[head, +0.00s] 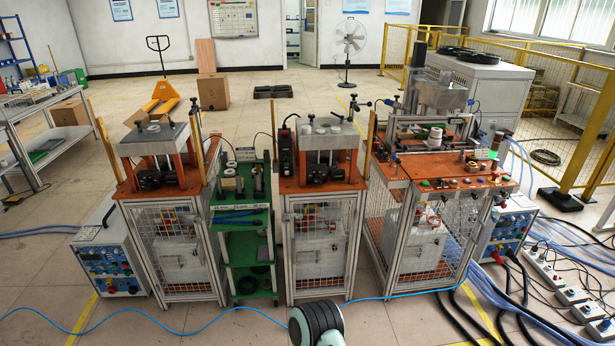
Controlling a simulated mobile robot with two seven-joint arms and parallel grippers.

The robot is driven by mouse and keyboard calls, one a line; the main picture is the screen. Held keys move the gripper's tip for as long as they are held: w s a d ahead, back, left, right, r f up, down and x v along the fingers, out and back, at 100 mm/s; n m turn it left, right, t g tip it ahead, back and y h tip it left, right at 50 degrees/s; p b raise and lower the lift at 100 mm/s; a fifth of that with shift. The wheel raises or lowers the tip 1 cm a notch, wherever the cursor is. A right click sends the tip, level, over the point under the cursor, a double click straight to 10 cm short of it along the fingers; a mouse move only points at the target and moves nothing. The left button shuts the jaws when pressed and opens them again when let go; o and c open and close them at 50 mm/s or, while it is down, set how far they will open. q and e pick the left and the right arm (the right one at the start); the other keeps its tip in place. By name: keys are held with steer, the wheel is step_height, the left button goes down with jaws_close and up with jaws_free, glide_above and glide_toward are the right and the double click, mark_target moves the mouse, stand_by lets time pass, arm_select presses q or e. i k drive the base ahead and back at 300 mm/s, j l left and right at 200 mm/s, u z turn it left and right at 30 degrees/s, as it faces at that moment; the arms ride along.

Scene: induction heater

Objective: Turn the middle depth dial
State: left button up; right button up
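I cannot single out a middle depth dial; the knobs are too small to tell apart. A white control box (107,250) with a blue panel and several small knobs stands on the floor at the left. A similar box (507,232) with coloured knobs stands at the right, partly behind the right workstation. The middle workstation (318,188) has an orange top and black fittings on it. Neither of my grippers shows in the head view. A dark ribbed rounded part (316,322) with a pale end shows at the bottom edge; I cannot tell what it is.
A left workstation (165,192), a green shelf rack (247,225) and a right workstation (440,180) stand in a row. A blue hose (200,327) crosses the floor in front. Cables and power strips (560,285) lie at right. The front left floor is mostly clear.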

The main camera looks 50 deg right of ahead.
mark_target(317, 179)
steer(key=l+u, duration=0.15)
steer(key=l, duration=0.4)
steer(key=i+l+u, duration=0.1)
steer(key=l, duration=0.45)
steer(key=i+l, duration=0.1)
steer(key=l, duration=1)
steer(key=l+u, duration=0.15)
steer(key=l, duration=0.9)
steer(key=i, duration=0.05)
